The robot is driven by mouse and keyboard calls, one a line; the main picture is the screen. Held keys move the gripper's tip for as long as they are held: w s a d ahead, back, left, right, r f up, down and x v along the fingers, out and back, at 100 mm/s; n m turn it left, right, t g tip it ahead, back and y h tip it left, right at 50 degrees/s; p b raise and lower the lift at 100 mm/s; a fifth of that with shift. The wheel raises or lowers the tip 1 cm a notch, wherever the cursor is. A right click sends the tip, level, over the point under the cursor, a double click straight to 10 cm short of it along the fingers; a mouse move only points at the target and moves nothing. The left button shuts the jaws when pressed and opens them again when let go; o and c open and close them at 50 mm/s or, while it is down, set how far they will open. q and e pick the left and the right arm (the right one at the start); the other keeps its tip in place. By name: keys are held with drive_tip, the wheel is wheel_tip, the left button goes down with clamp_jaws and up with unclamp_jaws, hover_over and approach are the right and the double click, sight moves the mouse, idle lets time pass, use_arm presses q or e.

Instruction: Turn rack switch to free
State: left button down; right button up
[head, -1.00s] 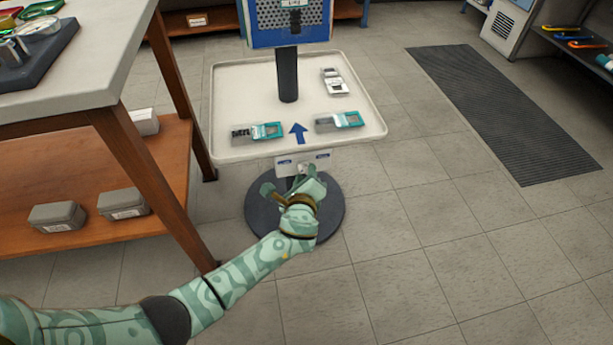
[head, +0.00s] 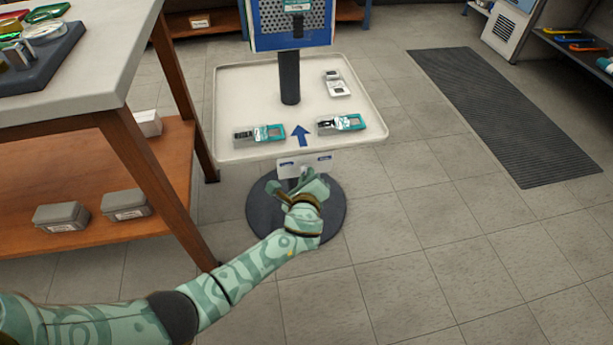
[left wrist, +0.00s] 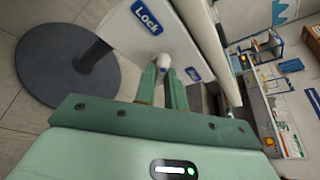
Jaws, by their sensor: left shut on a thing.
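The rack switch is a small pale lever (left wrist: 161,61) on a white plate (head: 305,165) under the front edge of the tray stand. The plate carries two blue labels. In the left wrist view one reads "Lock" (left wrist: 146,17); the other label (left wrist: 193,74) is too small to read. My left gripper (head: 311,176) is at the plate, and its green fingers (left wrist: 163,73) are shut on the lever. The lever sits between the two labels; which setting it is in I cannot tell. My right gripper is not in view.
The white tray (head: 235,85) holds several small devices and a blue arrow. Its post stands on a round dark base (head: 262,215). A workbench (head: 110,80) with a wooden lower shelf is close on the left. Open floor and a dark mat (head: 500,115) lie to the right.

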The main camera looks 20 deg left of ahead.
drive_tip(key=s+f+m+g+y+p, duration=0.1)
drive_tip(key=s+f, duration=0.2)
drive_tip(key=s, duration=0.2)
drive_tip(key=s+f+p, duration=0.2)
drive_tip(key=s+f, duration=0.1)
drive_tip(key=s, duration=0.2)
use_arm(q)
drive_tip(key=shift+w+d+f+m+g+y+b, duration=0.15)
drive_tip(key=shift+m+g+y+b, duration=0.8)
drive_tip(key=shift+m, duration=1)
drive_tip(key=shift+d+r+m+g+y+b, duration=0.15)
drive_tip(key=shift+m+g+y, duration=0.35)
drive_tip(key=shift+m+y, duration=1.15)
drive_tip(key=shift+w+d+f+m+g+y+b, duration=0.15)
drive_tip(key=shift+m+g+y+b, duration=0.6)
drive_tip(key=shift+m, duration=1.55)
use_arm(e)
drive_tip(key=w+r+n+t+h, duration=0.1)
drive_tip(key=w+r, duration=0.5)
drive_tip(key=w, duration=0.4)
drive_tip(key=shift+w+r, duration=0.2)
use_arm(q)
drive_tip(key=c, duration=1.5)
unclamp_jaws()
drive_tip(key=shift+o, duration=0.2)
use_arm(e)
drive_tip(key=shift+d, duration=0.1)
